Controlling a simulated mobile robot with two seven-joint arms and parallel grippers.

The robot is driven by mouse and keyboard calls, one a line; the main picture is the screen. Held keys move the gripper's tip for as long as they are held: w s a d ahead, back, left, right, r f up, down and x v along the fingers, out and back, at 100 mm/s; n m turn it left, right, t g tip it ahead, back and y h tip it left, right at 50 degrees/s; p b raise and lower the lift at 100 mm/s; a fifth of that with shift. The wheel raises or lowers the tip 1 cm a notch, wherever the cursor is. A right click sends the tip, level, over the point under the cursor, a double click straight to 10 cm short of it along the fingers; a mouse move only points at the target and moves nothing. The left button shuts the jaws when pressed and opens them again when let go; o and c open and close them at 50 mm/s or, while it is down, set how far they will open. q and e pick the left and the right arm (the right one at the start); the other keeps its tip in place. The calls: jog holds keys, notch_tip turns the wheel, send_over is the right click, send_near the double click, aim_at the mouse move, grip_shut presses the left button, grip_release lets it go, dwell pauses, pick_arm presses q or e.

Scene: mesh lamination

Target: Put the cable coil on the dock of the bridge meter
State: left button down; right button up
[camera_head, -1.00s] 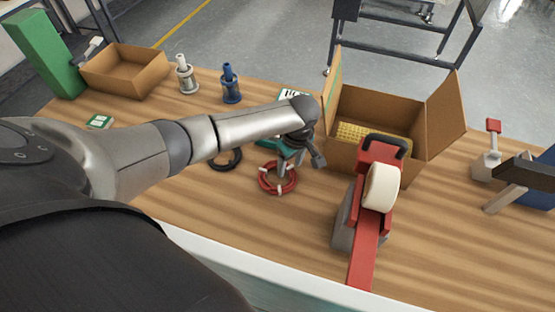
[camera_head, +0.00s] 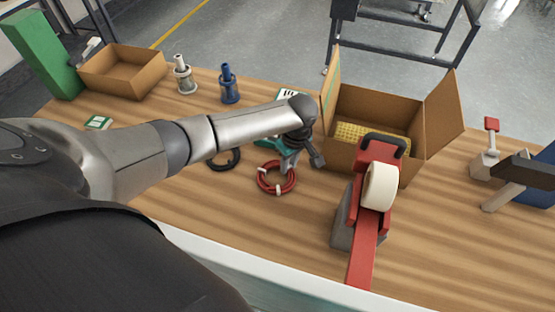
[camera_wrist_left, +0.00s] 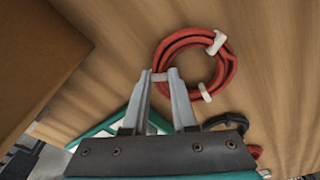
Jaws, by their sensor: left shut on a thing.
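The red cable coil (camera_head: 265,189) with white ties lies flat at mid-table; it also shows in the left wrist view (camera_wrist_left: 172,45). My left gripper (camera_head: 288,167) points down at the coil's far side. In the left wrist view its fingertips (camera_wrist_left: 166,76) are shut on the coil's edge near a white tie. I cannot tell whether the coil is clear of the table. A teal device (camera_head: 264,143), which looks like the bridge meter, is partly hidden behind my left wrist; its teal edge shows in the wrist view (camera_wrist_left: 97,131). Its dock cannot be made out. My right gripper is not in view.
A black ring (camera_head: 226,160) lies left of the red coil. A red tape dispenser (camera_head: 362,235) stands close on the right. An open carton (camera_head: 350,108) with yellow contents is behind it. Two bottles, blue (camera_head: 229,88) and white (camera_head: 184,77), stand at the back. The front-left tabletop is clear.

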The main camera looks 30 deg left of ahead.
pick_arm(q)
jog(key=shift+r, duration=0.1)
notch_tip(320, 180, up, 20)
jog(key=p, duration=0.4)
